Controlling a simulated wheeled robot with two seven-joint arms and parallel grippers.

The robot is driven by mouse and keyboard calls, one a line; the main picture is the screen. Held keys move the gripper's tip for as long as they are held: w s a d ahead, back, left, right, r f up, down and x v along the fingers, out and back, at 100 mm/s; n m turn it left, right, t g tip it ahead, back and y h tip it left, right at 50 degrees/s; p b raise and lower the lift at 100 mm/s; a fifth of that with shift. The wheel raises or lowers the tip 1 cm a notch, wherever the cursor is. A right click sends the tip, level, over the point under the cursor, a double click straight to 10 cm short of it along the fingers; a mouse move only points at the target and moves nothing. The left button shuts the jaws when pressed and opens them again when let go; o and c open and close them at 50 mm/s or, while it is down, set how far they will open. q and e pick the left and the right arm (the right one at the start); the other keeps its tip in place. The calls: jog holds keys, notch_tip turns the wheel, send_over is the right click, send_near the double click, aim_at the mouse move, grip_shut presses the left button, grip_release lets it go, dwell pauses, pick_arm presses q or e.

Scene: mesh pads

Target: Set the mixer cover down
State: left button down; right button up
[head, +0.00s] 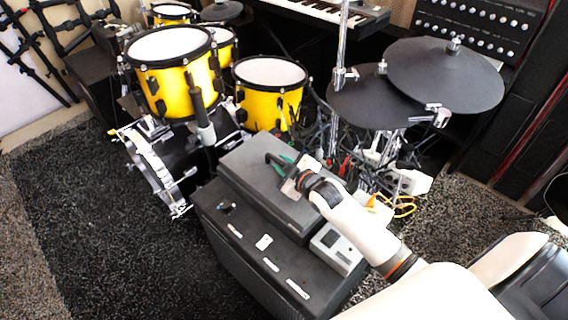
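A dark grey, flat, box-like piece that looks like the mixer cover (245,165) lies on top of a larger black case (240,257). Its near edge overhangs or rests along the case's top; I cannot tell whether a gap is between them. My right gripper (277,166) is over the upper face of the grey piece, with dark fingers and green showing near the tips. The finger gap is too small to read, and I cannot tell whether the fingers touch the grey piece. My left gripper is not in view.
A small grey device (336,248) sits on the case's right side. Yellow drums (270,88) stand behind, with black cymbals (445,75) and chrome stands at the right. Tangled cables (375,180) lie right of the case. Dark carpet (100,230) is clear at left.

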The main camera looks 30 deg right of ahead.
jog(key=shift+o, duration=1)
